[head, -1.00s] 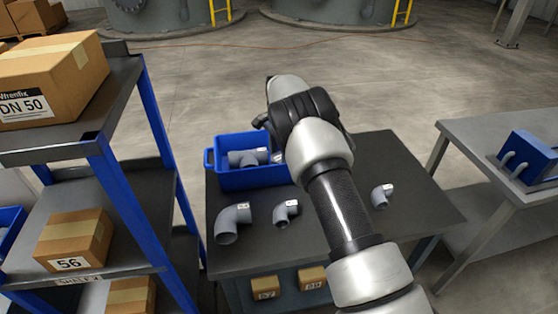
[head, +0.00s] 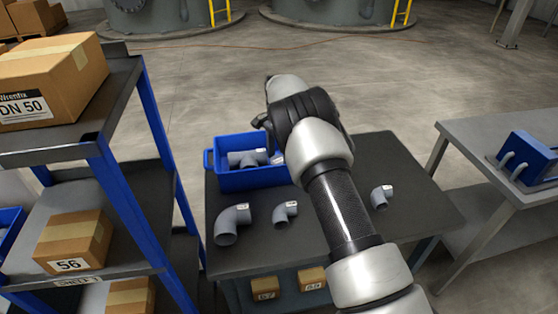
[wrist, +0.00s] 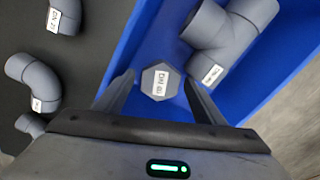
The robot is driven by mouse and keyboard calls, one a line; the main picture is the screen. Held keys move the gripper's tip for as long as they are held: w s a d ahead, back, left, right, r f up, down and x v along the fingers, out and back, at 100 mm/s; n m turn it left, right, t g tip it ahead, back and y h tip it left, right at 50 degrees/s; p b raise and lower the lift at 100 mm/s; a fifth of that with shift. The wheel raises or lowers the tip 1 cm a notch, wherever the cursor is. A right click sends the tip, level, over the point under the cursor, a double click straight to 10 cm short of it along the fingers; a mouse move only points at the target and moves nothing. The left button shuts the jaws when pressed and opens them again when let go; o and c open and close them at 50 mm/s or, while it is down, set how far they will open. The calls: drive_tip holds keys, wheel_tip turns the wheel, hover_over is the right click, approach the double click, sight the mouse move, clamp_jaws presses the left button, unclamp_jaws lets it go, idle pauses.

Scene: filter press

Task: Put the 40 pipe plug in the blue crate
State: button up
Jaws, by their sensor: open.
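A grey hexagonal plug (wrist: 160,80) with a white label lies over the blue floor of the blue crate (head: 232,180) in the wrist view. The label starts with DN; its number is hard to read. My gripper (wrist: 158,82) is open, with one finger on each side of the plug and small gaps beside it. I cannot tell how high the plug sits. A grey tee fitting (wrist: 222,40) lies beside it in the crate. In the head view my arm covers part of the crate's right side, and the fingers are mostly hidden.
Grey elbows (head: 230,225) (head: 285,213) (head: 381,196) rest on the dark table (head: 270,250) in front of and right of the crate. A blue-post shelf (head: 150,110) with boxes stands close on the left. A grey bench (head: 480,130) stands right.

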wheel_tip(320, 180, up, 11)
drive_tip(key=p, duration=0.1)
wheel_tip(320, 180, up, 12)
drive_tip(key=n+t, duration=0.1)
hover_over(279, 160)
drive_tip(key=s+d, duration=0.5)
drive_tip(key=s+d+r+n+t+y, duration=0.1)
drive_tip(key=s+d+r+n, duration=0.1)
drive_tip(key=s+r, duration=0.3)
drive_tip(key=s+d+r+n+t, duration=0.1)
drive_tip(key=s+d+r, duration=0.2)
drive_tip(key=s+r, duration=0.15)
drive_tip(key=s+d+f+n+t, duration=0.1)
drive_tip(key=s+n, duration=0.1)
drive_tip(key=s, duration=0.7)
drive_tip(key=s+d+f+n, duration=0.1)
drive_tip(key=s+n, duration=0.1)
drive_tip(key=s, duration=0.7)
drive_tip(key=s+d+f+n+t+h, duration=0.1)
drive_tip(key=s+n, duration=0.2)
drive_tip(key=s, duration=0.6)
drive_tip(key=shift+d+t, duration=0.3)
drive_tip(key=shift+d, duration=0.1)
drive_tip(key=shift+c, duration=0.5)
